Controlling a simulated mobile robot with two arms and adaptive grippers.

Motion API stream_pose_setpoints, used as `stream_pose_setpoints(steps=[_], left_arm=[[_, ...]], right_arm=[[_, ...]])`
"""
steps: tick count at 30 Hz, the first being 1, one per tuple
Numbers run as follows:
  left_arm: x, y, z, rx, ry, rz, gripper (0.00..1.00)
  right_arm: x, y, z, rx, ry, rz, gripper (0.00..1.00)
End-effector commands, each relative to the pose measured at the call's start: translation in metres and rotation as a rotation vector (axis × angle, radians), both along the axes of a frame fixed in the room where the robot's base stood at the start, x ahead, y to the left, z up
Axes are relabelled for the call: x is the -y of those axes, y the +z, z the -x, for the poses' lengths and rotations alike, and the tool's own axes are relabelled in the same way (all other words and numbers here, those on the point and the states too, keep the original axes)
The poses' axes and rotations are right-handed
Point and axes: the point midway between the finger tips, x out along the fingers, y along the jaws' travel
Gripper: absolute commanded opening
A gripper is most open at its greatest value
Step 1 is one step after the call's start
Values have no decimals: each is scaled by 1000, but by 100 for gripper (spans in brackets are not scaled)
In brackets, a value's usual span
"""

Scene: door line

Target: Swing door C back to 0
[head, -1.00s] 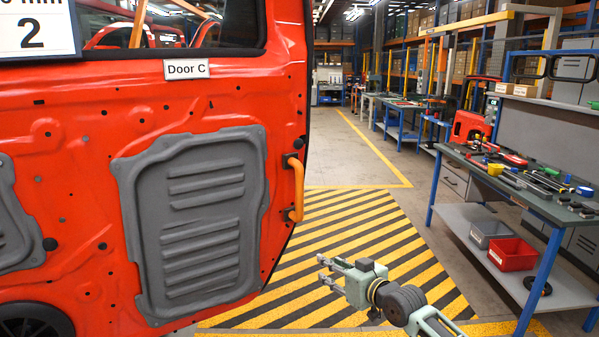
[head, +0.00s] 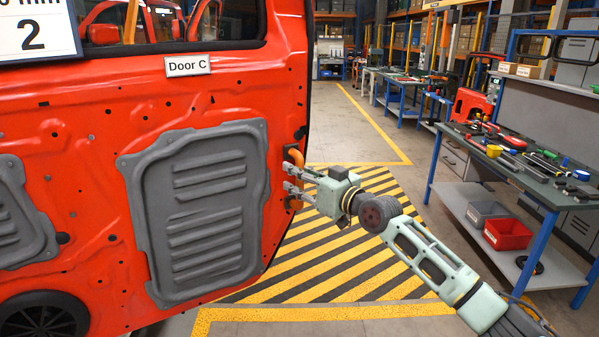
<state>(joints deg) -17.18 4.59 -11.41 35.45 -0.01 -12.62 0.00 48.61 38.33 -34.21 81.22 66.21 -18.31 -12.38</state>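My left gripper is not in view.
A blue-legged workbench (head: 560,184) with tools stands on the right, with a red bin (head: 507,234) and a grey bin on its lower shelf. Yellow-and-black striped floor (head: 340,255) lies clear beside the door. An aisle runs back behind it.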

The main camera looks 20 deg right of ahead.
Motion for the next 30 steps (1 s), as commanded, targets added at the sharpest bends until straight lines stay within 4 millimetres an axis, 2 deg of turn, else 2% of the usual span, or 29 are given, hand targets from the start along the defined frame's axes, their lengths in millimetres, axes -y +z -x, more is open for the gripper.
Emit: stream_pose_setpoints(steps=[10, 22, 30], left_arm=[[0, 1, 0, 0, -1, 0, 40], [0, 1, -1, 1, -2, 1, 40], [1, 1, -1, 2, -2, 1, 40]], right_arm=[[-2, 0, -4, 2, -1, 1, 36], [-1, 0, -4, 2, -1, 1, 2], [-1, 0, -4, 0, -1, 1, 0]])
